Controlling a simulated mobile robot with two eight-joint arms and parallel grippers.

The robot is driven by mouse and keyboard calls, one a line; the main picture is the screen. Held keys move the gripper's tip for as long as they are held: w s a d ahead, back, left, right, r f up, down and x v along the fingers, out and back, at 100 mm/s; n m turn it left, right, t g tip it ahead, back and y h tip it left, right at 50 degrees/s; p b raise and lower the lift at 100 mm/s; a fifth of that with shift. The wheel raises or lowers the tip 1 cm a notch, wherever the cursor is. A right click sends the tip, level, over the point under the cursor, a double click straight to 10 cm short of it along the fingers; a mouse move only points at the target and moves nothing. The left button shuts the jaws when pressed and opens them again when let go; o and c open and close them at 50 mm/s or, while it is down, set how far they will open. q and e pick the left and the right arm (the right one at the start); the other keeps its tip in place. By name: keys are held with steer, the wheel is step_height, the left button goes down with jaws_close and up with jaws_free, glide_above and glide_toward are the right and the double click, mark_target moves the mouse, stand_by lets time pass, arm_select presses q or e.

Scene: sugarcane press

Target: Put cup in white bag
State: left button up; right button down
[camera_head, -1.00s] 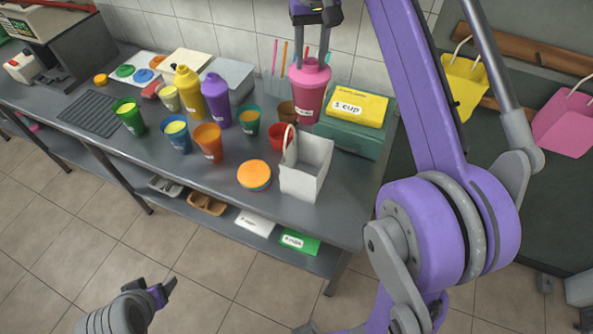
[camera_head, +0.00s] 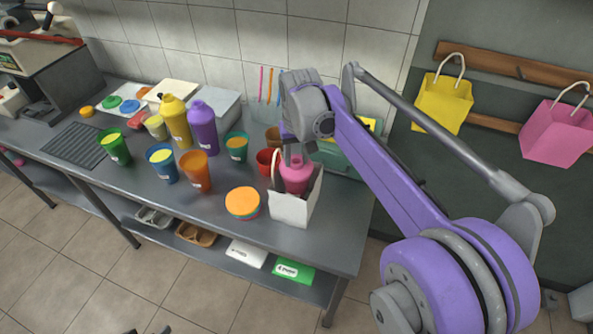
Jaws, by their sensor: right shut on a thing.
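The pink lidded cup (camera_head: 296,175) is upright, with its lower part inside the open top of the white bag (camera_head: 291,211); the bag's front wall hides that part. My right gripper (camera_head: 295,153) is shut on the top of the pink cup from above. Its fingers are partly hidden by my wrist. The white bag stands on the metal counter near its right front. Only the tips of my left gripper (camera_head: 150,331) show at the bottom edge, and its jaws cannot be made out.
A stack of round lids (camera_head: 242,203) stands just left of the bag, and a red cup (camera_head: 267,161) is close behind it. Several cups and bottles fill the counter to the left. A yellow bag (camera_head: 443,103) and a pink bag (camera_head: 558,132) hang at right.

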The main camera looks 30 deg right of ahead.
mark_target(296, 170)
steer(key=shift+f, duration=2.5)
steer(key=shift+f, duration=0.2)
steer(key=shift+c, duration=2.2)
jaws_free()
steer(key=shift+r, duration=0.15)
